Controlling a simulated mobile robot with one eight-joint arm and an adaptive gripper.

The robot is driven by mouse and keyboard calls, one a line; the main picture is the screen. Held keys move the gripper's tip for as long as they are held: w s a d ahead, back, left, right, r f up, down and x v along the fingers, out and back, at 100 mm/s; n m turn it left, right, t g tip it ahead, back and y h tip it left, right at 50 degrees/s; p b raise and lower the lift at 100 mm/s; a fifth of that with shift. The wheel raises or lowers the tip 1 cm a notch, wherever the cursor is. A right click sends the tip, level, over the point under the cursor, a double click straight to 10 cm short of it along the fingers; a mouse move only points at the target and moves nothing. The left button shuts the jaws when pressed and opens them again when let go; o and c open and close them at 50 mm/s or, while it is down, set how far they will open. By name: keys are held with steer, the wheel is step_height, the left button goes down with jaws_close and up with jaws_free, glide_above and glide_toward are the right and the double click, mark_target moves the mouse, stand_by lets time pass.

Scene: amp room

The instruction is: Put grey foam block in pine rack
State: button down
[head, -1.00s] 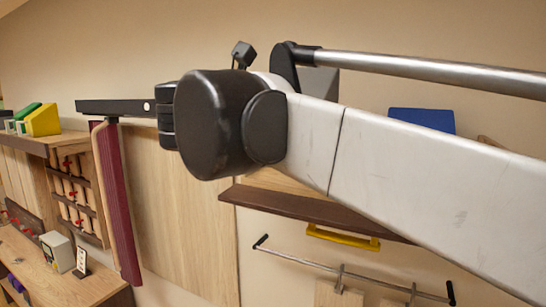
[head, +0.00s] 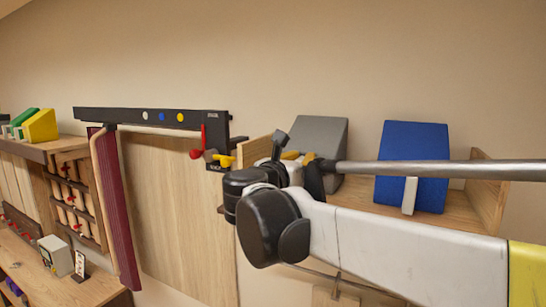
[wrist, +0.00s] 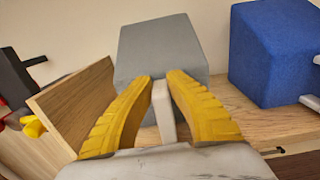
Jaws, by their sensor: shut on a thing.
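The grey foam block (head: 318,138) is a wedge-like block at the left of the pine rack (head: 487,188), a wooden shelf with upright ends. In the wrist view the block (wrist: 165,48) faces me with a pale upright tab (wrist: 163,112) on its front. My gripper (wrist: 160,80) has yellow fingers shut on that tab. The block stands inside the rack's left end board (wrist: 75,108). Its base is hidden by the fingers and arm, so I cannot tell whether it touches the rack floor. In the head view my gripper (head: 300,156) is partly hidden.
A blue block (head: 415,160) with its own pale tab stands right of the grey one, with a narrow gap between. A dark bar with coloured dots (head: 150,116) and red and yellow knobs is left of the rack. The rack floor (wrist: 260,122) is bare in front of the blue block.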

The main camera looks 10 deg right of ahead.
steer(key=c, duration=1.4)
jaws_free()
steer(key=shift+f, duration=0.1)
steer(key=shift+c, duration=0.2)
steer(key=b+v, duration=0.3)
steer(key=v, duration=0.9)
